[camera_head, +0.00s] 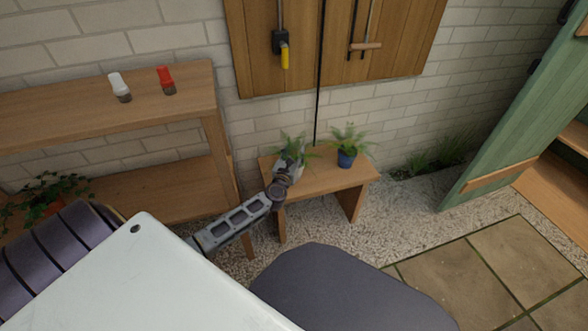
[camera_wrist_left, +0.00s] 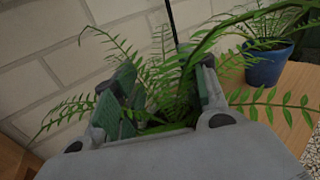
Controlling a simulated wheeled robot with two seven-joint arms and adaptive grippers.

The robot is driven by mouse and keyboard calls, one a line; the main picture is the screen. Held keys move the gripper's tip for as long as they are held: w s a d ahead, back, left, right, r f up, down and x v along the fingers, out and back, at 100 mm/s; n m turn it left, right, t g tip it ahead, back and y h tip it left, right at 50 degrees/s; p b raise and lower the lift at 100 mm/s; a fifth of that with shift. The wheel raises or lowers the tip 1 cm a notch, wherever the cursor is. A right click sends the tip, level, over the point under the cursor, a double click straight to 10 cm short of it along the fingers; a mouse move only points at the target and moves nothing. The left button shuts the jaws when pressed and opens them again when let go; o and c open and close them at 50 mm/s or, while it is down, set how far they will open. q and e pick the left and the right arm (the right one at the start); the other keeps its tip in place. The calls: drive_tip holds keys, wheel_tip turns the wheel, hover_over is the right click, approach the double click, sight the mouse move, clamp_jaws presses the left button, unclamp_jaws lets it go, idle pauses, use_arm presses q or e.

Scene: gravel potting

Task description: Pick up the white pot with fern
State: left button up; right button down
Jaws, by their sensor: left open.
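The white pot with fern stands on the left part of a small wooden bench; its green fronds (camera_head: 291,143) show in the head view, while the pot itself is mostly hidden behind my gripper. My left gripper (camera_head: 287,170) is right at this plant, in front of it. In the left wrist view the open fingers of my left gripper (camera_wrist_left: 162,105) stand on both sides of the fern (camera_wrist_left: 160,82), with fronds spreading between and past them. The pot is hidden there, so I cannot tell whether the fingers touch it. My right gripper is not in view.
A blue pot with fern (camera_head: 347,158) stands close by on the right of the bench (camera_head: 325,178); it also shows in the left wrist view (camera_wrist_left: 268,65). A wooden shelf (camera_head: 100,115) with two small bottles is at left. A green door (camera_head: 520,120) stands open at right.

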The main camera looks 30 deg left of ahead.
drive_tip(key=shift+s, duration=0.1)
use_arm(q)
drive_tip(key=c, duration=0.9)
clamp_jaws()
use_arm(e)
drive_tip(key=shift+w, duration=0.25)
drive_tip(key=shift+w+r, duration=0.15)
use_arm(q)
drive_tip(key=shift+r, duration=0.15)
